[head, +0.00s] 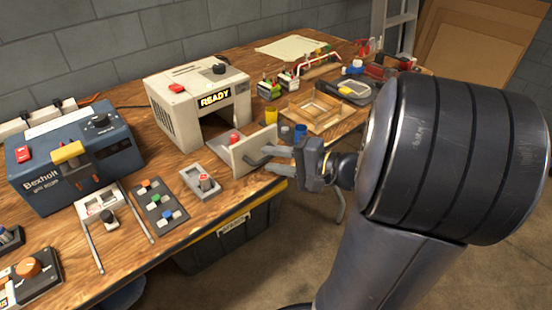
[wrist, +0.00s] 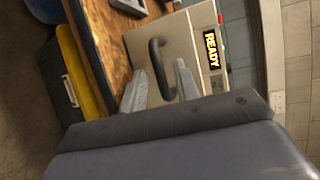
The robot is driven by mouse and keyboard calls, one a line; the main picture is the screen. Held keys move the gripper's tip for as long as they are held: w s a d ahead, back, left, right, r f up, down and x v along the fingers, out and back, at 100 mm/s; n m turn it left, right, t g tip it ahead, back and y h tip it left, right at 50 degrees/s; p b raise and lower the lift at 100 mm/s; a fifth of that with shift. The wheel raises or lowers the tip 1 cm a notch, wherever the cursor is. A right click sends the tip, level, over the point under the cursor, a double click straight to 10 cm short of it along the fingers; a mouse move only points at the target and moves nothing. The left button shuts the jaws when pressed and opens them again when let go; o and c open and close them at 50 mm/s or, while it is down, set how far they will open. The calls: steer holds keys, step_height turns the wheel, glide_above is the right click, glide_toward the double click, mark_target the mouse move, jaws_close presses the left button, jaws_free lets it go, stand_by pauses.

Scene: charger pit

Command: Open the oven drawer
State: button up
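The white oven (head: 200,100) stands on the wooden bench with a lit READY sign, which also shows in the wrist view (wrist: 211,48). Its drawer front (head: 247,146) stands out from the dark oven opening, with a red-topped item behind it. A dark curved handle (head: 257,160) is on the drawer front and shows in the wrist view (wrist: 158,68). My gripper (head: 279,160) is open, just in front of the drawer front. In the wrist view, its two fingers (wrist: 160,86) are apart on either side of the handle, with gaps visible. I cannot tell if either finger touches the front.
A grey fixture with a red-topped part (head: 203,182) sits left of the drawer. Blue and yellow cups and a wooden tray (head: 312,108) lie to its right. A blue Bexholt machine (head: 75,155) is at left. A black-and-yellow bin (head: 235,232) stands under the bench edge.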

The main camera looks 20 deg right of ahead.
steer(key=p+v, duration=0.1)
steer(key=v, duration=0.9)
steer(key=shift+s+d+p, duration=0.25)
steer(key=shift+s+p, duration=0.05)
steer(key=shift+p, duration=0.05)
stand_by(0.6)
steer(key=b+x, duration=0.1)
steer(key=x, duration=0.9)
steer(key=shift+w+a+b, duration=0.3)
steer(key=shift+b, duration=0.1)
steer(key=shift+w, duration=0.15)
steer(key=shift+d, duration=0.1)
